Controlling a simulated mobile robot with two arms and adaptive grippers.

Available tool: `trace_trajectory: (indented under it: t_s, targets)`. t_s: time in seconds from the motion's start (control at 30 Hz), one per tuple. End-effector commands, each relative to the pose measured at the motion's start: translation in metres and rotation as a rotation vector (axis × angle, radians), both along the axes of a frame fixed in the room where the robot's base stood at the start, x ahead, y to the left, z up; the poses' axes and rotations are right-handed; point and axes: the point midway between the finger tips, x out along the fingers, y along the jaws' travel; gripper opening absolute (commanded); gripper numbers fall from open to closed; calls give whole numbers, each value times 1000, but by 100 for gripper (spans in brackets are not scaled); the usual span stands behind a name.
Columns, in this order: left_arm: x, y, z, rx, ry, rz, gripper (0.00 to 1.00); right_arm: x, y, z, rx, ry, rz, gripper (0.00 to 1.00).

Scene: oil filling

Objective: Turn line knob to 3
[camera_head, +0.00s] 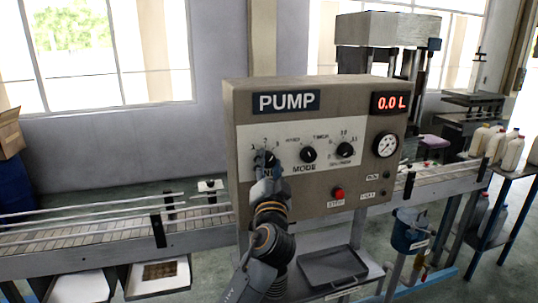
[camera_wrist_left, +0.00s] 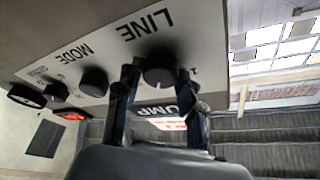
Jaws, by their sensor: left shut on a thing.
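The pump panel (camera_head: 250,195) is a beige box with a red "0.0 L" display (camera_head: 390,103). The black line knob (camera_wrist_left: 165,68) is the leftmost of three on its white plate, with numbers over it in the head view. My left gripper (camera_head: 266,165) reaches up in front of this knob and covers most of it and the lettering below. In the left wrist view the two fingers (camera_wrist_left: 160,82) stand on either side of the line knob, shut on it. The number its pointer faces is too small to tell. My right gripper is not in view.
The mode knob (camera_head: 308,155) and a third knob (camera_head: 344,150) sit to the right, beside a round gauge (camera_head: 386,144). A red button (camera_head: 338,193) is lower down. A conveyor (camera_head: 100,238) runs behind the panel. A dark tray (camera_head: 333,267) lies below it.

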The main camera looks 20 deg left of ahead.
Motion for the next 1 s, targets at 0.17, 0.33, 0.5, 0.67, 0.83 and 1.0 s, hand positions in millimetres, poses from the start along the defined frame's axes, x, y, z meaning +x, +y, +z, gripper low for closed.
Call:
trace_trajectory:
  t_s: [0.17,0.33,0.5,0.67,0.83,1.0]
  targets:
    - [0,0,5,88,60,0,7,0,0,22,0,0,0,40]
    - [0,0,3,143,96,0,7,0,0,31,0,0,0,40]
    - [0,0,2,170,114,0,7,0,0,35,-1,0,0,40]
    - [0,0,1,177,119,0,7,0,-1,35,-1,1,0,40]
    - [0,0,0,178,119,1,7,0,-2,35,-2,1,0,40]
    - [0,0,0,178,119,1,51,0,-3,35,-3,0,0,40]
